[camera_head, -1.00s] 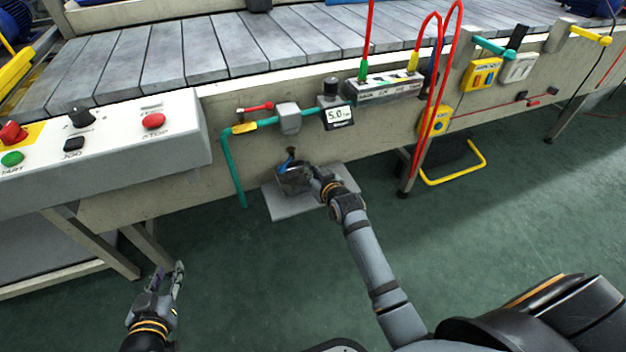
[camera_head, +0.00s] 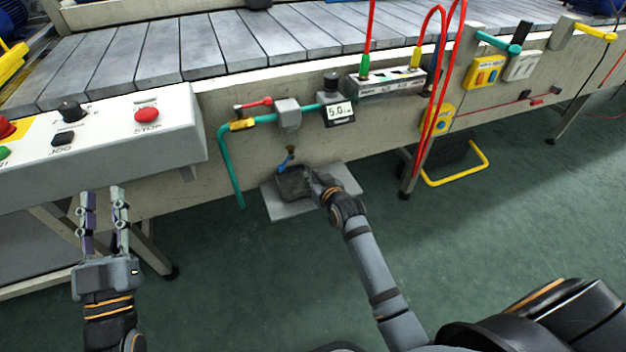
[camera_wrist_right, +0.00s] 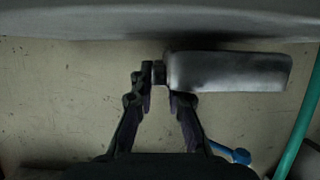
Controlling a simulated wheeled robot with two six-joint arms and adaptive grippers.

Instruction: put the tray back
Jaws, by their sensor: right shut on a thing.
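In the right wrist view, the fingers (camera_wrist_right: 160,88) grip one end of the tray (camera_wrist_right: 230,72), which reaches out to the right. I cannot tell whether the tray touches the plate. A blue handle (camera_head: 284,163) hangs below the grey box, just above the tray. My left gripper (camera_head: 102,193) is open and empty, in front of the control box.
The control box (camera_head: 150,150) with its red stop button juts out at the left. A teal pipe (camera_head: 229,165) runs down left of the plate. Red hoses (camera_head: 432,110) and a yellow floor bracket (camera_head: 486,160) stand to the right. The green floor is open in front.

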